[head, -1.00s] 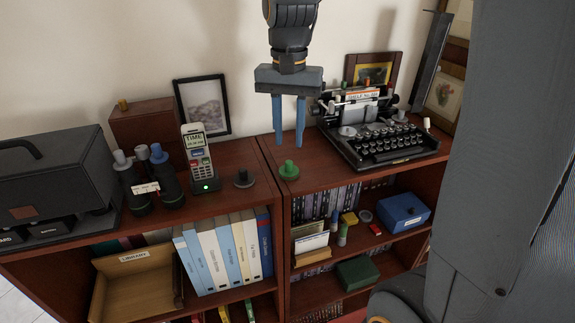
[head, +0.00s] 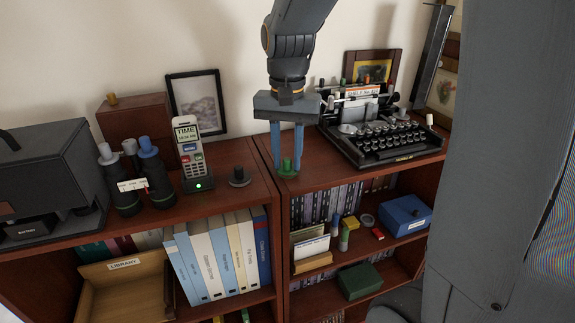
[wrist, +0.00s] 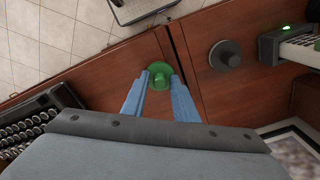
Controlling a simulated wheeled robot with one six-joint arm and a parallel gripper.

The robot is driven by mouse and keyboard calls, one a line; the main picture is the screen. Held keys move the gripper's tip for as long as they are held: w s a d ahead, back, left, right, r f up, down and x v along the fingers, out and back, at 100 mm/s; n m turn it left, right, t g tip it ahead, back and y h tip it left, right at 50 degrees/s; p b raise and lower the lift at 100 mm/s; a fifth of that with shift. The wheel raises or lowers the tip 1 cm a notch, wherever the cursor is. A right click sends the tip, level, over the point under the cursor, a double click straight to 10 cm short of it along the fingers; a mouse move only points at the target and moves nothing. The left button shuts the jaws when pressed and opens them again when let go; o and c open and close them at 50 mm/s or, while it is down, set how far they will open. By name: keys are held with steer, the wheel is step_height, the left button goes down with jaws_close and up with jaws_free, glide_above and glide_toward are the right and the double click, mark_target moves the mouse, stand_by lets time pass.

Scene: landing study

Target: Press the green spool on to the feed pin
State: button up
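The green spool (head: 286,167) stands upright on the brown cabinet top, near the seam between two cabinets. It has a wide round flange and a knob on top. It also shows in the wrist view (wrist: 160,67). My gripper (head: 287,164) points down over it, with its blue fingers apart on either side of the knob. In the wrist view the fingertips (wrist: 158,78) flank the knob and do not look closed on it. The black typewriter (head: 385,138) stands to the right, with a grey disc on its left part. I cannot make out the feed pin for certain.
A dark spool-like piece (head: 239,178) stands left of the green spool. Further left are a phone in its dock (head: 189,150), binoculars (head: 126,190) and a grey case (head: 45,180). A picture frame (head: 197,102) leans behind. Shelves below hold books and a blue box (head: 405,212).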

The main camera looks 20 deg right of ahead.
steer(key=shift+s+f, duration=0.3)
steer(key=shift+f, duration=0.3)
steer(key=shift+c, duration=0.3)
steer(key=c, duration=0.6)
steer(key=shift+w+r+p, duration=0.2)
steer(key=shift+r+p, duration=0.65)
jaws_close()
steer(key=shift+w+r+p, duration=0.1)
steer(key=shift+r+p, duration=1.4)
steer(key=shift+r, duration=0.35)
steer(key=shift+r+p, duration=0.45)
steer(key=shift+p, duration=0.1)
